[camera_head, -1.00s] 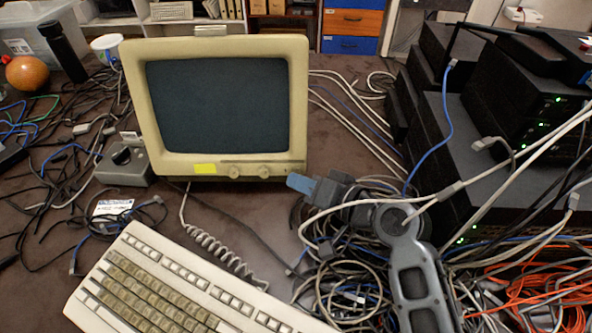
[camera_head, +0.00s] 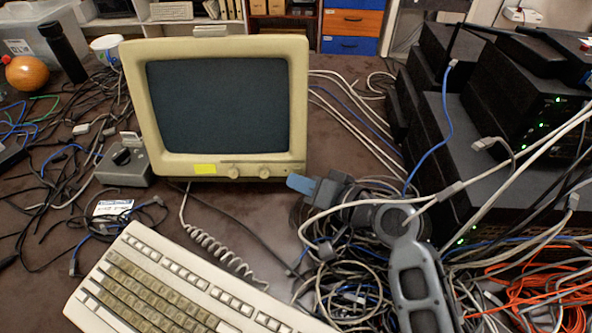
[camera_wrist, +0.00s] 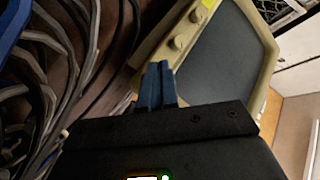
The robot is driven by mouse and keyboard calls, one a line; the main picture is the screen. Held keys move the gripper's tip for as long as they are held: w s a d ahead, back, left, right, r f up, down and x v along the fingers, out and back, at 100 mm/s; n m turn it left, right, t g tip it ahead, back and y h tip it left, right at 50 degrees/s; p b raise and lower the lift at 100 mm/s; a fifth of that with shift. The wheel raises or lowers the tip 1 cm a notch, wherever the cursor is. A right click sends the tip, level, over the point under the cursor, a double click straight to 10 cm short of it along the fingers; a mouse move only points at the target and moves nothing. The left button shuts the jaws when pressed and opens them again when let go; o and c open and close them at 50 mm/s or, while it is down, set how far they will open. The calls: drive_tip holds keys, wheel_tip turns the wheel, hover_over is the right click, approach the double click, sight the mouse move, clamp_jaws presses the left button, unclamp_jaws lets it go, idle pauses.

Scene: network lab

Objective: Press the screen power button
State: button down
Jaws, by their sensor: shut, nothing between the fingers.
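The beige monitor (camera_head: 300,100) with a dark, blank screen (camera_head: 217,106) stands on the brown table. Its lower bezel has a yellow sticky note (camera_head: 204,169) and two round knobs, a left one (camera_head: 234,171) and a right one (camera_head: 264,171). Which control is the power button I cannot tell. My gripper (camera_head: 292,182) has blue fingertips, shut and empty, just right of and slightly below the bezel's lower right corner. In the wrist view the blue fingers (camera_wrist: 157,70) point toward the monitor's bezel, near the knobs (camera_wrist: 176,43). Contact with the monitor is not clear.
A beige keyboard (camera_head: 180,290) with a coiled cord lies in front of the monitor. Black network boxes (camera_head: 490,150) with green lights stand at the right. Tangled cables (camera_head: 345,275) lie under and around my arm. A grey switch box (camera_head: 124,165) sits left.

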drive_tip(key=shift+w, duration=0.1)
idle(0.6)
drive_tip(key=shift+w+f, duration=0.15)
drive_tip(key=shift+w, duration=0.2)
drive_tip(key=shift+w+b, duration=0.15)
drive_tip(key=shift+b, duration=0.2)
idle(0.4)
drive_tip(key=shift+s+p, duration=0.4)
drive_tip(key=shift+s, duration=0.2)
drive_tip(key=shift+s+r+p, duration=0.35)
drive_tip(key=shift+s+p, duration=0.05)
drive_tip(key=shift+s, duration=0.2)
drive_tip(key=shift+s+r+p, duration=0.3)
drive_tip(key=shift+s+p, duration=0.1)
drive_tip(key=shift+s, duration=0.2)
drive_tip(key=shift+s+d+r+p, duration=0.15)
drive_tip(key=shift+s+p, duration=0.1)
drive_tip(key=shift+s, duration=0.3)
drive_tip(key=shift+s+a+r+p, duration=0.1)
drive_tip(key=shift+s+p, duration=0.15)
drive_tip(key=shift+s, duration=0.35)
drive_tip(key=shift+s+d+r+p, duration=0.15)
drive_tip(key=shift+s+p, duration=0.1)
drive_tip(key=shift+s, duration=0.3)
